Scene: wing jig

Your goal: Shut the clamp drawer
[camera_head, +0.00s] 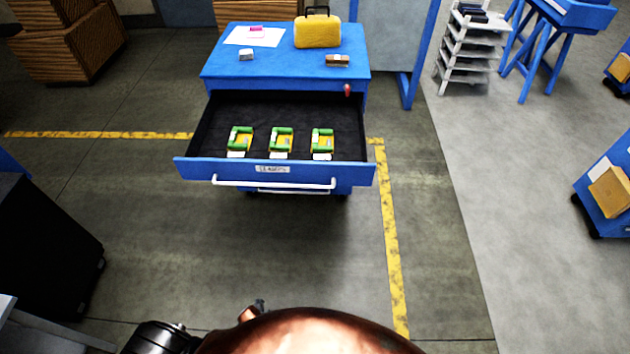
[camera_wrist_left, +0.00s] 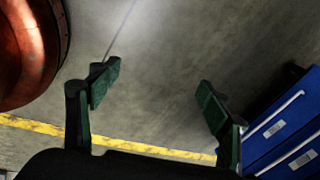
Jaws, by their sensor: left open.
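The clamp drawer (camera_head: 200,167) is pulled out from the blue cabinet (camera_head: 226,67) in the head view. It has a white bar handle (camera_head: 275,184) and a label on its front. Three green-and-yellow clamps (camera_head: 281,140) lie in a row on its dark floor. My left gripper (camera_wrist_left: 158,82) is open and empty above the bare floor in the left wrist view. Blue drawer fronts (camera_wrist_left: 285,125) with white handles show at the right of that view, apart from the fingers. In the head view only part of an arm shows at the bottom edge, with no fingers visible. My right gripper is not seen.
A yellow case (camera_head: 318,32), a paper (camera_head: 253,37) and small blocks stand on the cabinet top. A red knob-like part (camera_head: 347,90) is at the cabinet's right edge. A black cabinet (camera_head: 45,250) stands at the left. The floor before the drawer is clear.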

